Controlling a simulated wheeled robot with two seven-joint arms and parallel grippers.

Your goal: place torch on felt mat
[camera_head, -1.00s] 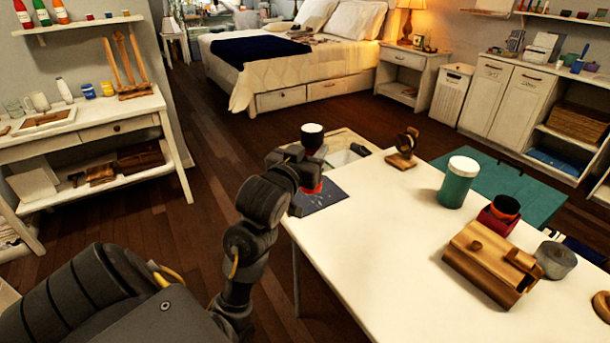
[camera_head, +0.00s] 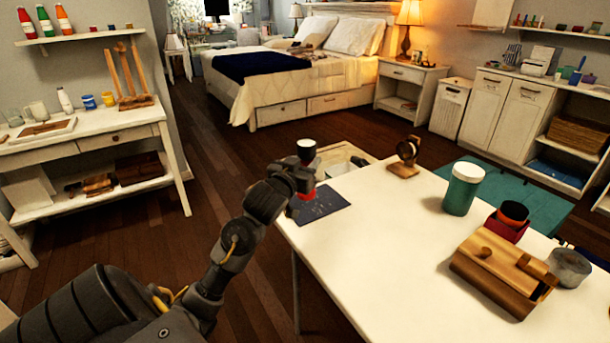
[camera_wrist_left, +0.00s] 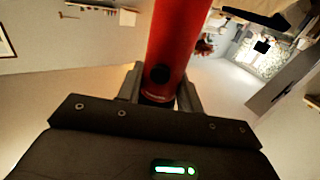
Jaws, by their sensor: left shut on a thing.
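The torch (camera_head: 306,151) is red with a black head and a pale top face. The dark blue felt mat (camera_head: 325,204) lies at the table's far left corner, partly hidden by the gripper and torch. I cannot tell the torch's height above it. My right gripper is not in view.
A wooden stand (camera_head: 404,158), a teal jar with a white lid (camera_head: 462,188), a red and black cup (camera_head: 507,222), a wooden box (camera_head: 500,268) and a grey tin (camera_head: 569,267) stand on the white table (camera_head: 375,250). The table's middle left is clear.

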